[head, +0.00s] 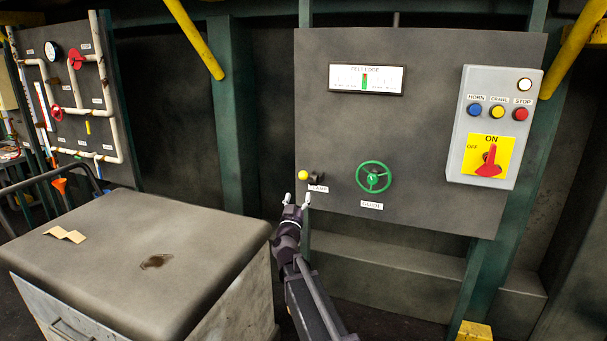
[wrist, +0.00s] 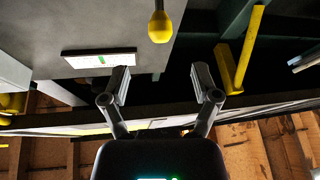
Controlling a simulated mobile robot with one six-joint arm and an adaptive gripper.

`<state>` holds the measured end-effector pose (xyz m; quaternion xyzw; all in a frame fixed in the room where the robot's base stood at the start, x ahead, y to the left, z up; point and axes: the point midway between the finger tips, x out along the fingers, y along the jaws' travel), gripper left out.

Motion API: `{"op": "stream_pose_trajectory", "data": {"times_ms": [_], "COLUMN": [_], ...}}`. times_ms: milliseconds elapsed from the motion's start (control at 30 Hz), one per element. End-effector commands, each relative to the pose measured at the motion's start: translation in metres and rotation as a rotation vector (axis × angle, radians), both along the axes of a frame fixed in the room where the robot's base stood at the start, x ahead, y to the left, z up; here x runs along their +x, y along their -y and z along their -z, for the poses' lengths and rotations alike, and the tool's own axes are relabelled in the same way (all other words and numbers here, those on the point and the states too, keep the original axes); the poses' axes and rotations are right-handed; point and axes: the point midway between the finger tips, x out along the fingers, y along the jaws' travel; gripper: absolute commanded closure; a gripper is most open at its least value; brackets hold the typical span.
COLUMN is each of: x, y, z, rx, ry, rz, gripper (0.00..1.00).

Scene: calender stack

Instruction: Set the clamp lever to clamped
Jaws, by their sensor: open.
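The clamp lever (head: 303,175) has a yellow ball knob to the left of a small dark pivot, low on the left of the grey panel. A partly covered white label (head: 318,188) sits just under it. My gripper (head: 297,199) is just below the knob, with its fingers pointing up. In the wrist view the yellow knob (wrist: 160,27) is ahead of my open gripper (wrist: 162,80), centred between the fingers and beyond their tips. Nothing is between the fingers. The pivot is not visible in the wrist view.
A green handwheel (head: 373,177) is right of the lever on the panel (head: 440,120). A switch box (head: 495,125) with buttons and a red rotary switch is farther right. A grey cabinet (head: 130,250) stands left of my arm. A yellow post (wrist: 250,45) shows in the wrist view.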

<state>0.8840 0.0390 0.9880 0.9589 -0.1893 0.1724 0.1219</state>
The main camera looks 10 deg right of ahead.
Motion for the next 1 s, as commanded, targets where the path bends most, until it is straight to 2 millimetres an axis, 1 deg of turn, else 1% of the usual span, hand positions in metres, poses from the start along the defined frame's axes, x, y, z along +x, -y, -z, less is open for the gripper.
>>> {"op": "stream_pose_trajectory", "data": {"times_ms": [33,100,500,700,1000], "x": [0.01,0.02,0.07,0.084,0.087], "y": [0.002,0.006,0.025,0.03,0.032], "z": [-0.006,-0.01,-0.032,-0.037,-0.038], "rx": [-0.001,-0.001,-0.001,-0.001,-0.001], "ry": [0.0,0.0,0.0,0.001,0.0], "rz": [0.001,0.001,0.0,0.001,0.0], "gripper": [0.21,0.21,0.21,0.21,0.21]}}
